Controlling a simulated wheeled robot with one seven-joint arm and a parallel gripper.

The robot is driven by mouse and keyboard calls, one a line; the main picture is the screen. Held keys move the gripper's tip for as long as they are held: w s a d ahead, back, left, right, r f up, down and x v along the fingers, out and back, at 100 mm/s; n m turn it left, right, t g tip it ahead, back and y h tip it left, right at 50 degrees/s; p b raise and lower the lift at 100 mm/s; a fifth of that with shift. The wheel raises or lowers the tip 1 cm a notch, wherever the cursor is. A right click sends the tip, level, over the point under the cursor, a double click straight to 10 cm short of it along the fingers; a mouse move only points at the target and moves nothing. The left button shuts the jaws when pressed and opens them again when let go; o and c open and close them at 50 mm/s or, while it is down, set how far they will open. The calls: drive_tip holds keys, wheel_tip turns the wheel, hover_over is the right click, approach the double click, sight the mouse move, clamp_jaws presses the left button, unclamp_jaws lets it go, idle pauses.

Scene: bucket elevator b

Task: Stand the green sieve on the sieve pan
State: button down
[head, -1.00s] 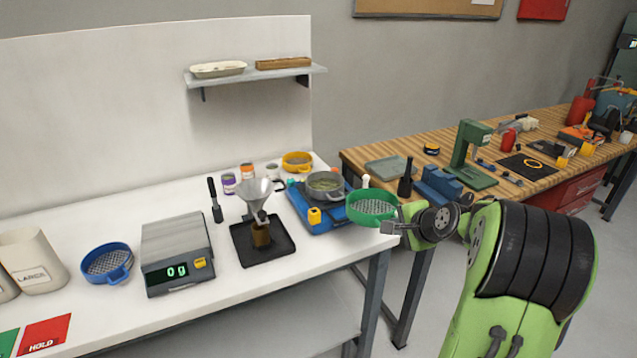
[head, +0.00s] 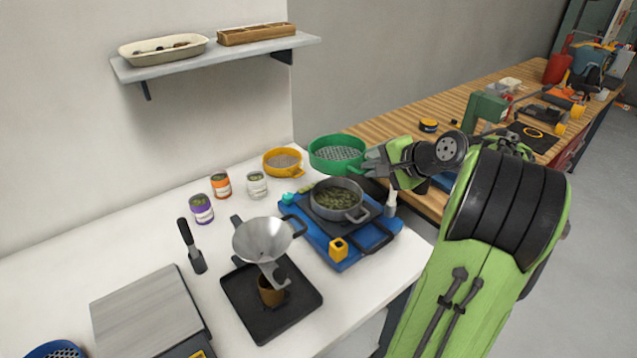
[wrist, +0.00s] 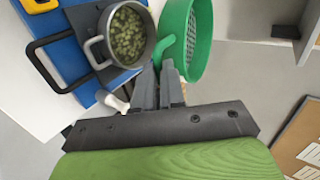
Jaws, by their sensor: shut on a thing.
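The green sieve (head: 337,167), a round ring with a mesh bottom, is held in the air. In the head view it shows beyond the grey pan; it also shows in the wrist view (wrist: 194,62), tilted in the picture beside the pan. My gripper (head: 369,166) is shut on the sieve's green handle, clear in the wrist view (wrist: 158,76). The grey two-handled pan (head: 343,213), holding green bits, stands on the blue base (head: 322,240); I take it as the sieve pan. It shows left of my fingers in the wrist view (wrist: 142,50). The sieve is not on the pan.
A yellow sieve (head: 283,163) and small jars (head: 257,184) stand behind the blue base. A funnel stand (head: 265,240) is to its left, a scale (head: 150,310) farther left. A white-handled tool (head: 391,203) is close at the base's right. The wooden bench (head: 440,155) lies beyond.

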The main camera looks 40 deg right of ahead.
wheel_tip(320, 180, down, 10)
drive_tip(key=b, duration=1.1)
drive_tip(key=shift+s+t, duration=0.35)
drive_tip(key=shift+t, duration=0.05)
drive_tip(key=shift+f+b, duration=0.35)
drive_tip(key=shift+f, duration=0.15)
drive_tip(key=c, duration=1.2)
unclamp_jaws()
drive_tip(key=shift+r, duration=0.15)
